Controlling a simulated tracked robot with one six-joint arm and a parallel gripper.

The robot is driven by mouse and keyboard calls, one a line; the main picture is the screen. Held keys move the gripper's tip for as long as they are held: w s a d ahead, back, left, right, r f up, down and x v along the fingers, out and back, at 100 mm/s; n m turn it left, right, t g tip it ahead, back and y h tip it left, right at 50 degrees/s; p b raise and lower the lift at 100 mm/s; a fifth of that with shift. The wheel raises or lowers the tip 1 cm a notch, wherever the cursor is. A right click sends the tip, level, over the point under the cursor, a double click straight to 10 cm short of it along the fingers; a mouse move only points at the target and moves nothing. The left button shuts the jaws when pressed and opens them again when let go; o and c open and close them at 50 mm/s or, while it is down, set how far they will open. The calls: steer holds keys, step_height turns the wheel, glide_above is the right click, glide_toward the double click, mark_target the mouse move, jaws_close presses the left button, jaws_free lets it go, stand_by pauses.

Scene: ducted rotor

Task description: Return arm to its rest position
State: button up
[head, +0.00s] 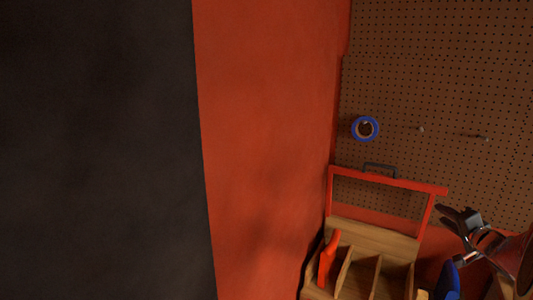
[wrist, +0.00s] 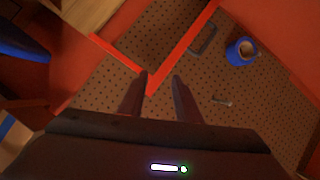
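My gripper (head: 462,222) is at the right edge of the head view, beside the right end of a red frame. In the wrist view my gripper (wrist: 160,82) shows two dark fingers spread apart with nothing between them. It is open and empty. Most of my arm is outside the head view.
A wooden rack (head: 378,239) with compartments holds an orange-red item (head: 328,258). Blue tape (head: 365,128) hangs on the pegboard (head: 440,70). A blue object (head: 449,281) is near my arm.

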steer(key=s+d+f+n+g+h, duration=0.25)
steer(key=s+f+g+h, duration=0.3)
steer(key=s, duration=0.35)
steer(key=s+a+n+g+y, duration=0.2)
steer(key=s+a+n+g, duration=0.15)
steer(key=s+a, duration=1)
steer(key=s+a+n+g+y, duration=0.2)
steer(key=s+a+n+g, duration=0.15)
steer(key=s+a, duration=1)
steer(key=s+a+r+n+t+y, duration=0.1)
steer(key=a+r+n+t+y, duration=0.1)
steer(key=a, duration=1.2)
step_height(320, 180, up, 2)
steer(key=shift+s+a+r+n, duration=0.1)
steer(key=shift+s+a+n, duration=0.1)
steer(key=shift+a+n, duration=0.4)
steer(key=shift+d+t, duration=0.25)
